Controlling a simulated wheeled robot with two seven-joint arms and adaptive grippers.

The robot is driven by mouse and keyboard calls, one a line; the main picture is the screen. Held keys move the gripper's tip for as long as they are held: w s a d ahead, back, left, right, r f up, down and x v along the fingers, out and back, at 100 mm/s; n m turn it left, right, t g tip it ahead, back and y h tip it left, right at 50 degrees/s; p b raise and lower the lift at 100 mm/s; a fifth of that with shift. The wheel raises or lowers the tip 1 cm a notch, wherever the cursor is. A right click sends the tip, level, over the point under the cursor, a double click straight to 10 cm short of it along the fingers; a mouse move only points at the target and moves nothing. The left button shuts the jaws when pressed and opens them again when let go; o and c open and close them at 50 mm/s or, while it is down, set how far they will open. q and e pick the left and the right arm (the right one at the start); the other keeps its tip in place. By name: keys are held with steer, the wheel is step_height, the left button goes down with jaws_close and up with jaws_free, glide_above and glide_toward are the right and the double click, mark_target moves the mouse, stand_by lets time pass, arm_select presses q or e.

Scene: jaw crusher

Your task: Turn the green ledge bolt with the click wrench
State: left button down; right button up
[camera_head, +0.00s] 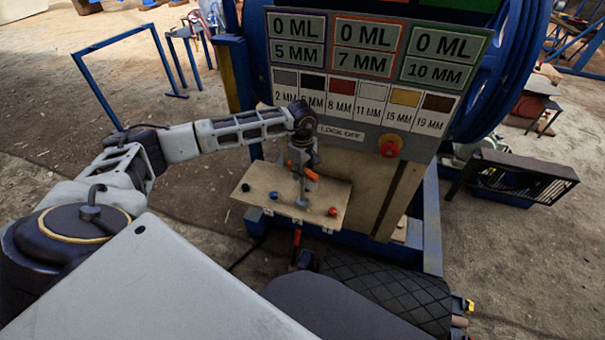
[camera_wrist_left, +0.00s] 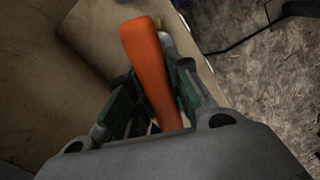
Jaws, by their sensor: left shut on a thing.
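The click wrench shows as an orange handle (camera_wrist_left: 152,70) in the left wrist view, between the green-padded fingers of my left gripper (camera_wrist_left: 150,110). In the head view the orange handle (camera_head: 311,174) sticks out at the gripper. My left gripper (camera_head: 303,165) is shut on the wrench above the tan ledge (camera_head: 262,178). A grey round end (camera_head: 301,202) below the gripper is at the ledge surface, between a dark blue bolt and a red one. I see no green bolt; whether it is under that grey end I cannot tell. My right gripper is not in view.
The sign panel (camera_head: 345,128) with a red lock-off knob (camera_head: 389,148) rises behind. A dark, diamond-patterned surface (camera_head: 385,290) lies in front.

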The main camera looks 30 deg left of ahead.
arm_select(q)
steer(key=shift+m, duration=0.3)
stand_by(0.7)
stand_by(0.3)
steer(key=shift+r+p, duration=0.9)
steer(key=shift+r, duration=1.2)
stand_by(1.2)
stand_by(0.4)
